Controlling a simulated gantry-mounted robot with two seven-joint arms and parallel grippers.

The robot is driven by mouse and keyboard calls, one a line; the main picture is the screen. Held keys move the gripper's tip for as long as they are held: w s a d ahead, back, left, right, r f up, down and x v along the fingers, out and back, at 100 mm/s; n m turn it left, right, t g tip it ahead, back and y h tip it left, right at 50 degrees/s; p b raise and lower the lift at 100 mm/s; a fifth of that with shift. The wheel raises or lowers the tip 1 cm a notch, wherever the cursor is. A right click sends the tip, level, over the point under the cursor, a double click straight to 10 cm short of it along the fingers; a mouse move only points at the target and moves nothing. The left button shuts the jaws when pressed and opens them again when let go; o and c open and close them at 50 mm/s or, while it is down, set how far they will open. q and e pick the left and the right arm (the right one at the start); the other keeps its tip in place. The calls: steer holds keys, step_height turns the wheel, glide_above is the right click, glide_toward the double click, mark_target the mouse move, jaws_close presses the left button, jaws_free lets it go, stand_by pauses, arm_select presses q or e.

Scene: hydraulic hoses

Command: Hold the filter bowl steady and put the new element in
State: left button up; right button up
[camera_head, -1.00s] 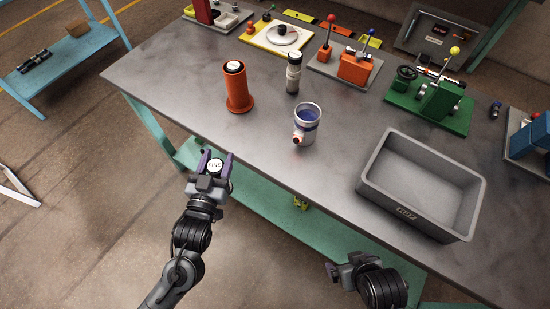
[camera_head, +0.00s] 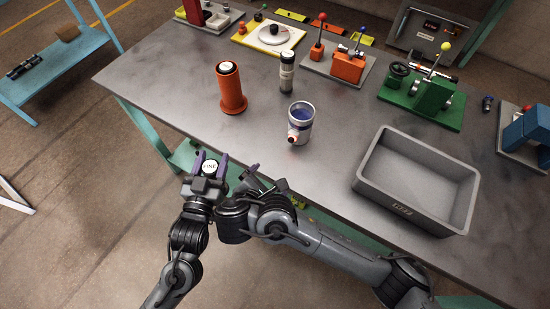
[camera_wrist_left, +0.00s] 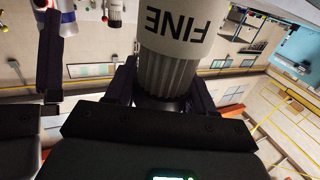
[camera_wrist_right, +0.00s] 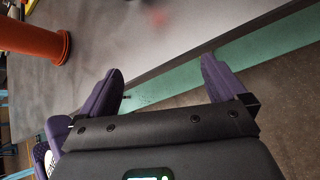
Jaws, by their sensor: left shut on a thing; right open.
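My left gripper (camera_head: 208,165) is shut on a white cylindrical element (camera_head: 210,167) marked FINE, held in front of the bench's near edge. In the left wrist view the element (camera_wrist_left: 180,35) shows its lettering and ribbed part between the fingers. The filter bowl (camera_head: 301,122), a pale cup with blue inside and a red-tipped side fitting, stands upright on the bench. My right gripper (camera_head: 262,180) is open and empty, just right of the left gripper and short of the bowl. Its two purple fingers (camera_wrist_right: 163,75) show apart in the right wrist view.
An orange flanged cylinder (camera_head: 231,92) stands left of the bowl. An empty grey bin (camera_head: 405,212) sits to the right. Lever fixtures (camera_head: 422,100) line the back.

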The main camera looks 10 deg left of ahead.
mark_target(293, 139)
steer(key=w+r+n+t, duration=0.1)
steer(key=w+r+n+t+h, duration=0.1)
steer(key=w, duration=0.1)
steer(key=w+d+r+n, duration=0.1)
steer(key=shift+w+n+t+h, duration=0.3)
steer(key=shift+n+t+h, duration=0.1)
steer(key=shift+w+d+r, duration=0.15)
steer(key=shift+w+d, duration=0.1)
steer(key=shift+w, duration=0.3)
steer(key=shift+n, duration=0.3)
steer(key=x, duration=1.1)
steer(key=shift+w+d+r, duration=0.15)
steer(key=shift+w+d, duration=0.05)
steer(key=shift+w, duration=0.1)
steer(key=shift+c, duration=0.4)
steer(key=c, duration=1.2)
steer(key=shift+t, duration=0.3)
